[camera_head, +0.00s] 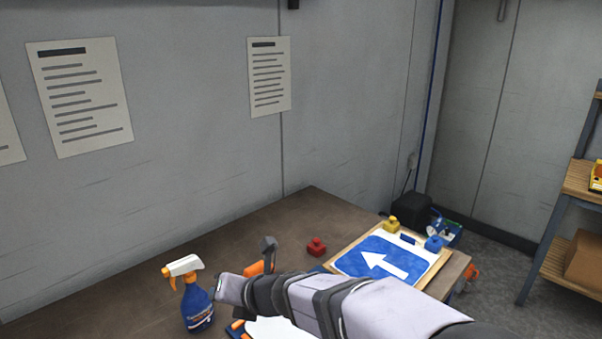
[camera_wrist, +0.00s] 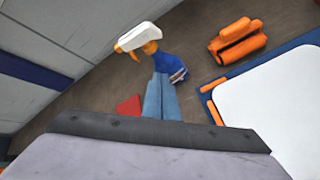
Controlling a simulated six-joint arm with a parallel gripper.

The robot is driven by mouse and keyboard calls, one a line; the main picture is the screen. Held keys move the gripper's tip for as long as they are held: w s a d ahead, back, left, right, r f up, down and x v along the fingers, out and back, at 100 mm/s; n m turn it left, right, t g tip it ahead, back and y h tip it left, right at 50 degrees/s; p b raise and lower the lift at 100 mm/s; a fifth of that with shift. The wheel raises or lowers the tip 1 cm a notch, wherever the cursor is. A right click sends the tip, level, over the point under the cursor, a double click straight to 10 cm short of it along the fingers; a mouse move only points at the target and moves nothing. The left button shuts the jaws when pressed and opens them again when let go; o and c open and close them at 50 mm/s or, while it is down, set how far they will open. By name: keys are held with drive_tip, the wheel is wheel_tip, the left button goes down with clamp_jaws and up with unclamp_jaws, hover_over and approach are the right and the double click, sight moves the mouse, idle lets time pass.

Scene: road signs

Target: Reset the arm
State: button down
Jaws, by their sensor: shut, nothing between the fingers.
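My arm (camera_head: 330,302) reaches in from the lower right over the table in the head view. A spray bottle with a white and orange head (camera_head: 197,300) stands on the table left of my arm. In the wrist view the bottle (camera_wrist: 142,38) shows just beyond the fingertips; its lower part is partly covered by the fingers, and I cannot tell if they touch.
The table (camera_head: 110,305) is clear at left. A red block (camera_head: 316,246) lies behind my arm. A blue arrow sign (camera_head: 372,262) lies on a board at right, beside yellow (camera_head: 392,224) and blue (camera_head: 433,243) pieces. The wrist view shows an orange tool (camera_wrist: 237,42) and a white panel (camera_wrist: 275,100).

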drive_tip(key=w+d+f+m+t+h, duration=0.2)
drive_tip(key=w+d+m+h, duration=0.2)
drive_tip(key=d+m, duration=0.65)
drive_tip(key=s+d+f+m+g+h, duration=0.1)
drive_tip(key=s+d+f+m+h, duration=0.2)
drive_tip(key=d+m, duration=0.4)
drive_tip(key=s+d+f+m+g+h, duration=0.1)
drive_tip(key=s+d+f+m+h, duration=0.2)
drive_tip(key=d, duration=0.6)
drive_tip(key=s+d+f+m+g, duration=0.3)
drive_tip(key=s+m, duration=0.5)
drive_tip(key=s, duration=0.1)
drive_tip(key=s+d+f+m+g+y, duration=0.1)
drive_tip(key=s+d+f+m+g, duration=0.1)
drive_tip(key=s+m, duration=0.6)
drive_tip(key=shift+s+d+f+m+g+p, duration=0.35)
drive_tip(key=shift+s+f+g, duration=0.4)
drive_tip(key=shift+s+g, duration=0.35)
